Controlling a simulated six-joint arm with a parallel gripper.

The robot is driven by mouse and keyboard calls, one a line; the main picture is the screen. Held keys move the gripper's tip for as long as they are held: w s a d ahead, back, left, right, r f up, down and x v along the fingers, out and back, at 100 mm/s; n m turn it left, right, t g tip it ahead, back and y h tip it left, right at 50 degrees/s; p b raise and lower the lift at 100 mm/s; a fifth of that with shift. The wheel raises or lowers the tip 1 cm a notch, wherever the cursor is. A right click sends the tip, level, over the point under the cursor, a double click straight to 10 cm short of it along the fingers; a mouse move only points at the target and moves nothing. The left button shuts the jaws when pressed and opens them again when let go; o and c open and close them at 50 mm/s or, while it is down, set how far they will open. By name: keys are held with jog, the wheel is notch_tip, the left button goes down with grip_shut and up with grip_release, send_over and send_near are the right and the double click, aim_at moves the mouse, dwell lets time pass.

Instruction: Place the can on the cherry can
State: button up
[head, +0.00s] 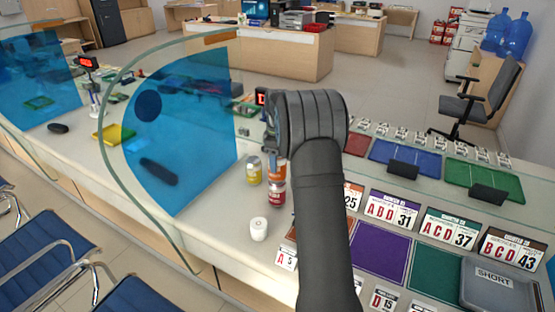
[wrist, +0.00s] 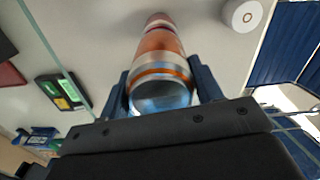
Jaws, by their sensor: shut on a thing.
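My gripper (head: 273,150) is shut on an orange can (head: 276,172), partly hidden by the arm in the head view. In the wrist view, the gripper (wrist: 162,88) has a finger on each side of the orange can (wrist: 160,62), whose silver end faces the camera. The red cherry can (head: 276,194) stands upright on the counter directly below the held can. The two look in line, one above the other; I cannot tell for certain whether they touch.
A yellow can (head: 254,170) stands close at the left. A white roll (head: 259,229) is in front on the counter (head: 225,215). A curved glass screen with a blue panel (head: 190,130) rises at the left. Number cards (head: 393,209) stand at the right.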

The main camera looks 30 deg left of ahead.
jog(key=shift+f, duration=0.1)
jog(key=o, duration=1.2)
notch_tip(320, 180, up, 12)
jog(key=shift+r, duration=0.15)
notch_tip(320, 180, down, 12)
jog(key=shift+r, duration=1.6)
